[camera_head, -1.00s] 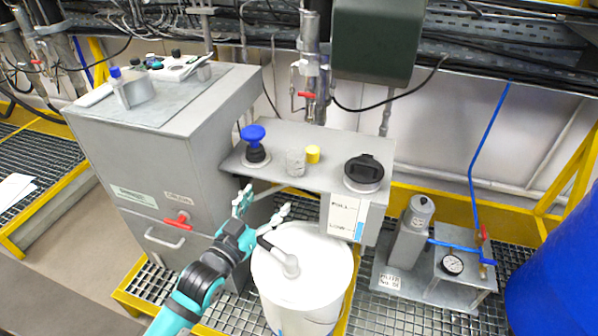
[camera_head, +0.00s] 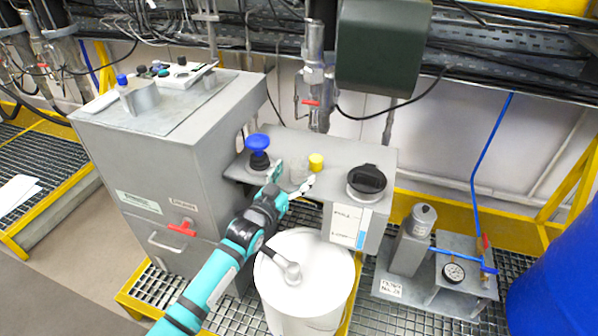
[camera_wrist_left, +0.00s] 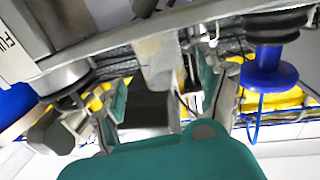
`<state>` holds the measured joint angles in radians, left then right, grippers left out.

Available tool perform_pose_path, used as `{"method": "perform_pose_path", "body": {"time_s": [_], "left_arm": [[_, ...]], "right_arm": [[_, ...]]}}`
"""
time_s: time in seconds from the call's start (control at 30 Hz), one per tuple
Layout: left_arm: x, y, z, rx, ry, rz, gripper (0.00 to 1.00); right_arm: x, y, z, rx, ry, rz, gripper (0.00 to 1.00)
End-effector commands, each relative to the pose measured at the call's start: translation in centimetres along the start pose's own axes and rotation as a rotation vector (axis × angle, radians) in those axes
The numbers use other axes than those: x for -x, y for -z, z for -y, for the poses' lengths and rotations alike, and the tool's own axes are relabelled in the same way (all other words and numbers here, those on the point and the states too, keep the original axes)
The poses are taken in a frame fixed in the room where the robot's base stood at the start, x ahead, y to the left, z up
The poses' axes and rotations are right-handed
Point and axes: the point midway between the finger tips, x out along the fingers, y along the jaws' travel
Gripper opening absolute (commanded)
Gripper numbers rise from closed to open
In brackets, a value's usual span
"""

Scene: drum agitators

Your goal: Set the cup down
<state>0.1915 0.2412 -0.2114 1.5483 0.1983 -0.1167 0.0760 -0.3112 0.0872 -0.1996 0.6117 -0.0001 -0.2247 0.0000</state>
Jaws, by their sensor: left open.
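The cup (camera_head: 299,168) is small, clear and upright on the grey shelf (camera_head: 328,151). My left gripper (camera_head: 291,181) reaches the shelf's front edge, with one finger left of the cup and the other at its lower right. Its jaws are open. In the left wrist view the cup (camera_wrist_left: 158,58) shows in the gap between the spread fingers of the gripper (camera_wrist_left: 163,92); I cannot tell whether a finger touches it. My right gripper is not in view.
A blue mushroom-shaped knob (camera_head: 258,145) stands close left of the cup. A yellow cap (camera_head: 316,162) is close on its right, and a black-lidded port (camera_head: 367,180) is further right. A white drum (camera_head: 302,280) stands below the shelf. A grey cabinet (camera_head: 150,175) is at left.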

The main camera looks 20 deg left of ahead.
Motion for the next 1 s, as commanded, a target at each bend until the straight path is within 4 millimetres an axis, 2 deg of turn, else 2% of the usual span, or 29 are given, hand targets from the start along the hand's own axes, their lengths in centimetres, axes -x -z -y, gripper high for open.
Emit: {"method": "perform_pose_path", "body": {"time_s": [0.1, 0.2, 0.5, 0.8, 0.9, 1.0], "left_arm": [[-1.9, 0.1, 0.3, 0.001, 0.001, 0.0, 0.76], [-3.0, 0.1, 0.3, 0.0, 0.0, -0.001, 0.76], [-3.3, 0.1, 0.3, 0.0, 0.0, -0.001, 0.74], [-3.3, 0.1, 0.3, 0.0, 0.0, -0.001, 0.35], [-3.3, 0.1, 0.3, 0.0, 0.0, -0.001, 0.3], [-3.3, 0.1, 0.3, 0.0, 0.0, -0.001, 0.3]], "right_arm": [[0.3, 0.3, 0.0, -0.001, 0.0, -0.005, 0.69], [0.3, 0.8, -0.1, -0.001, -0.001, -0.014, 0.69], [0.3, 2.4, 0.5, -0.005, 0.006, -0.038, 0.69], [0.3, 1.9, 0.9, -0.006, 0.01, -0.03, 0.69], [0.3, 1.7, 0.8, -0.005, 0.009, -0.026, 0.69], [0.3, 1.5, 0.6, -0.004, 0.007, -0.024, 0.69]]}}
